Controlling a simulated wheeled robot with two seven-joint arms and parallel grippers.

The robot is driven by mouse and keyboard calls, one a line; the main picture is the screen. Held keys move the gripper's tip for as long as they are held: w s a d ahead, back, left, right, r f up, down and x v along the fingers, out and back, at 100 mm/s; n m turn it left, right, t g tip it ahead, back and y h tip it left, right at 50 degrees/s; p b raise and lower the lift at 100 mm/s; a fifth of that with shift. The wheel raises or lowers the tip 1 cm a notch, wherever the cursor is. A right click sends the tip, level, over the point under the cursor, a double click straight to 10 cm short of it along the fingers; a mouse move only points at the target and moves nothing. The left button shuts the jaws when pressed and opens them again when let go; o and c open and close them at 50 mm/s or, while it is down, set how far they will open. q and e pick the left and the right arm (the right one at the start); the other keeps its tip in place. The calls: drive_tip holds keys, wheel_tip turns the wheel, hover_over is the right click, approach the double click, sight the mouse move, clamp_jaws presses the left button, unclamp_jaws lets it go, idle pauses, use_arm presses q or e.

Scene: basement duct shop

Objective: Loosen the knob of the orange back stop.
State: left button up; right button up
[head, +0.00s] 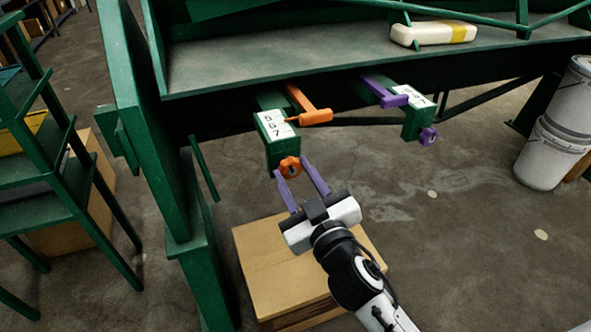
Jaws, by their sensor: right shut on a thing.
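The orange back stop (309,114) sticks out from under the green machine's bed, beside a green block with a white number label (273,124). Its orange knob (290,166) sits on the lower front of that block. My right gripper (292,172) comes from the lower right, and its two purple fingers are shut on the orange knob, one on each side. A purple back stop (392,99) with its own label and a purple knob (428,136) is farther right, apart from the gripper. My left gripper is not in view.
The green machine's upright (150,130) stands left of the knob. A cardboard box (262,262) is on the floor below my gripper. White buckets (545,152) stand at the right, and a green shelf rack (40,165) at the left. A cream and yellow object (432,33) lies on the bed.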

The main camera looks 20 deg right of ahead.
drive_tip(key=n+p, duration=0.2)
drive_tip(key=n, duration=0.3)
drive_tip(key=shift+a+n, duration=0.1)
drive_tip(key=shift+n, duration=0.2)
drive_tip(key=n+p, duration=0.1)
drive_tip(key=n, duration=0.3)
drive_tip(key=shift+n, duration=0.3)
drive_tip(key=n+p, duration=0.1)
drive_tip(key=n, duration=0.4)
drive_tip(key=shift+f, duration=0.2)
drive_tip(key=n+p, duration=0.1)
drive_tip(key=n, duration=0.2)
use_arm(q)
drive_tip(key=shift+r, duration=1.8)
use_arm(e)
drive_tip(key=shift+f+n, duration=0.1)
drive_tip(key=shift+n, duration=0.8)
drive_tip(key=o, duration=1)
drive_tip(key=shift+s, duration=0.1)
